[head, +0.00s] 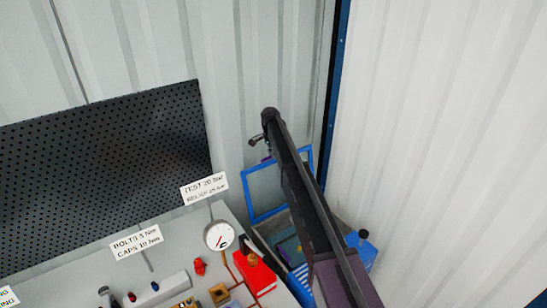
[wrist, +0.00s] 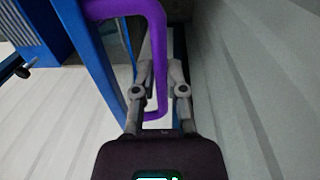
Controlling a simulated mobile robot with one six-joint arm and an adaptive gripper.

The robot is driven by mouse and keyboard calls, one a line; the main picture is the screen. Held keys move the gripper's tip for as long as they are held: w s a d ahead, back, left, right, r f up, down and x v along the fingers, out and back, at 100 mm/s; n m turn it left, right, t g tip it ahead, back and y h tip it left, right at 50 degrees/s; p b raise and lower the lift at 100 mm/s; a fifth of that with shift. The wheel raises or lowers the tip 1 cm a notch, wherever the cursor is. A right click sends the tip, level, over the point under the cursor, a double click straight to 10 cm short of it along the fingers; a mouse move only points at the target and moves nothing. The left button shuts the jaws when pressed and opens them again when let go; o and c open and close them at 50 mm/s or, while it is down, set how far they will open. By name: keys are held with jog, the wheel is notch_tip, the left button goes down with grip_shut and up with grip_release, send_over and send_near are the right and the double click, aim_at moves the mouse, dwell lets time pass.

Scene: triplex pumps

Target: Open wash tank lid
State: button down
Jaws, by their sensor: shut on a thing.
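The wash tank (head: 283,232) stands in the back corner, partly hidden behind my arm. Its lid (head: 247,196) shows as a blue frame tilted up steeply above the tank, with grey wall visible through it. In the wrist view a blue bar of the lid (wrist: 98,62) runs down the left of centre. The purple handle (wrist: 158,48) is a loop on this blue part. My gripper (wrist: 160,82) is shut on the handle, with a finger on each side of it. In the head view my gripper (head: 257,140) is small, near the lid's top edge.
A bench with a dial gauge (head: 219,235), a red box (head: 255,273) and small parts lies left of the tank. A black pegboard (head: 105,175) hangs behind it. Corrugated walls (head: 440,130) close in behind and right.

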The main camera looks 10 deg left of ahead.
jog(key=shift+w+d, duration=0.15)
jog(key=shift+w, duration=0.1)
jog(key=c, duration=0.7)
grip_release()
jog(key=shift+d, duration=0.1)
jog(key=shift+s, duration=0.1)
jog(key=shift+r, duration=0.2)
